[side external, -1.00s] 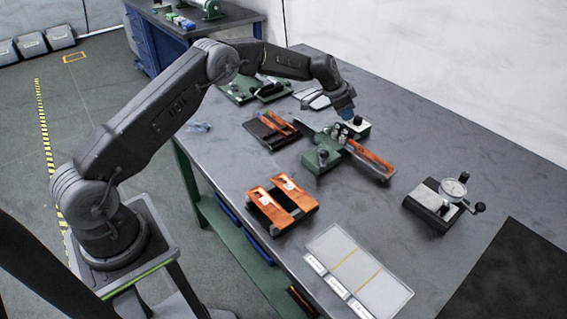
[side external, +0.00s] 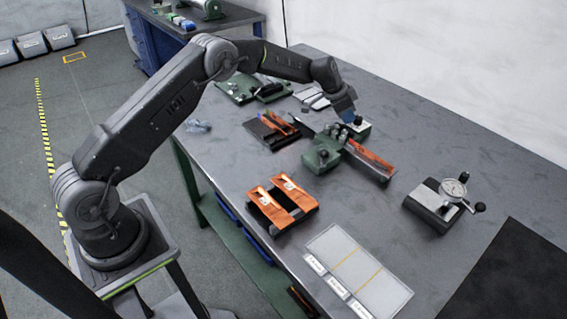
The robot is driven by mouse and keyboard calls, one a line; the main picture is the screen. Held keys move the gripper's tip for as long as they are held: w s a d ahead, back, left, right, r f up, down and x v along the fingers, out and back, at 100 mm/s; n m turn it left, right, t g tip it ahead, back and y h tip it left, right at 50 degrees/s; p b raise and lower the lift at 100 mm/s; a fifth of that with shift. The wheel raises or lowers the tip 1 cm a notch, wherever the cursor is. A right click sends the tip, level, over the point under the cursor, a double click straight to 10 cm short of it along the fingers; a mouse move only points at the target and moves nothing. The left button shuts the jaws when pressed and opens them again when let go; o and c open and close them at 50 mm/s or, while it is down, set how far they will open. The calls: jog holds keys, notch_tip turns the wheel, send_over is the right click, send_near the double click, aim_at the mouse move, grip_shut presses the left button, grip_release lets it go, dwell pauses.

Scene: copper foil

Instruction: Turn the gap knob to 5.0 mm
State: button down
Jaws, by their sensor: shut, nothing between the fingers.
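A small green roller device (side external: 321,155) stands mid-table with dark knobs on it and a copper-coloured strip (side external: 368,155) along its right side. At its far end is a green block with a pale top face (side external: 361,127). My gripper (side external: 352,117) is shut and empty, pointing down at this far block. Its fingertips look close to or touching the block's top; I cannot tell which. The gap knob itself is not clearly visible and may be hidden by the gripper. The scale and its reading are too small to read.
Copper pieces lie on a dark holder (side external: 281,205) at front. A dark tray (side external: 268,131) with pieces is left of the device. A dial gauge stand (side external: 440,200) is at right, and a pale labelled tray (side external: 355,272) at the front edge. Bare table lies between device and gauge.

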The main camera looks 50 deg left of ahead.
jog(key=shift+s+d+f, duration=0.15)
jog(key=shift+s+d, duration=0.1)
jog(key=shift+d, duration=0.5)
jog(key=shift+s, duration=0.1)
jog(key=shift+s+a, duration=0.15)
jog(key=shift+s, duration=0.1)
jog(key=shift+a+r, duration=0.15)
jog(key=shift+r, duration=3)
jog(key=shift+w, duration=0.1)
jog(key=shift+w+a+f, duration=0.3)
jog(key=shift+a+f, duration=0.05)
jog(key=shift+f, duration=0.65)
jog(key=shift+w+a+f, duration=0.3)
jog(key=shift+f, duration=0.75)
jog(key=shift+w+a+f, duration=0.3)
jog(key=shift+a+f, duration=0.05)
jog(key=shift+f, duration=0.65)
jog(key=shift+d, duration=0.1)
